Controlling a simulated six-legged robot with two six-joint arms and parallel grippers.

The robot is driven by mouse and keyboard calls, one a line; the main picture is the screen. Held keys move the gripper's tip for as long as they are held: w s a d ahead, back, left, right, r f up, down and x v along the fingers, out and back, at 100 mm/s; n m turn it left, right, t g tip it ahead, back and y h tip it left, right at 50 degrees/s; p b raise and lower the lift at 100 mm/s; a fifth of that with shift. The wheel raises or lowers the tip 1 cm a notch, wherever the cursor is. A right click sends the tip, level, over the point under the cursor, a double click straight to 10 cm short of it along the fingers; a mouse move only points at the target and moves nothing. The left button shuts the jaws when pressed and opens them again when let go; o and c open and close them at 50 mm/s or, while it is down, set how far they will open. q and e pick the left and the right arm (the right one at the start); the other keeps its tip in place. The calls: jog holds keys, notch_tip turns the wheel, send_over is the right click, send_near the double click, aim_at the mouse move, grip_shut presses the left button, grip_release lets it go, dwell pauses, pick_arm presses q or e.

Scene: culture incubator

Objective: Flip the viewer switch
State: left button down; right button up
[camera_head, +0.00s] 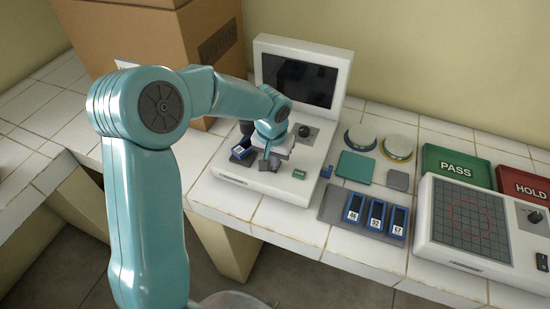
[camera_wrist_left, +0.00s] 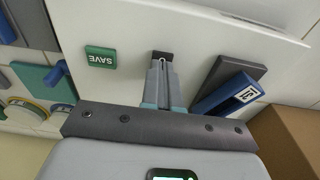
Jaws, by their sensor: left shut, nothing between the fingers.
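The viewer (camera_head: 320,148) is a white device with a dark upright screen (camera_head: 298,81) and a flat base. A small black switch (camera_wrist_left: 162,55) shows on its base in the left wrist view, right at the fingertips. My left gripper (camera_wrist_left: 162,66) is shut and empty, with its fingers pointing at the switch. Whether they touch it I cannot tell. In the head view the left gripper (camera_head: 266,160) is low over the front of the base and hides the switch. A green SAVE button (camera_wrist_left: 100,57) is beside it. My right gripper is not in view.
A black knob (camera_head: 304,131) is near the screen. To the right are a grey rack (camera_head: 335,207) with blue cassettes, a PASS tray (camera_head: 457,166) and a HOLD tray (camera_head: 523,186).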

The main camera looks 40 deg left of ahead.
pick_arm(q)
notch_tip(320, 180, up, 4)
jog(key=p, duration=0.2)
jog(key=shift+f+p, duration=0.2)
jog(key=shift+p, duration=0.1)
jog(key=shift+r+b, duration=2)
jog(key=shift+r, duration=3.35)
jog(key=f, duration=0.4)
jog(key=w+f, duration=0.1)
jog(key=f, duration=0.7)
jog(key=shift+w+a+f+p, duration=0.25)
jog(key=shift+w+f+p, duration=0.05)
jog(key=shift+f+p, duration=0.1)
jog(key=shift+f, duration=0.55)
jog(key=shift+w, duration=0.1)
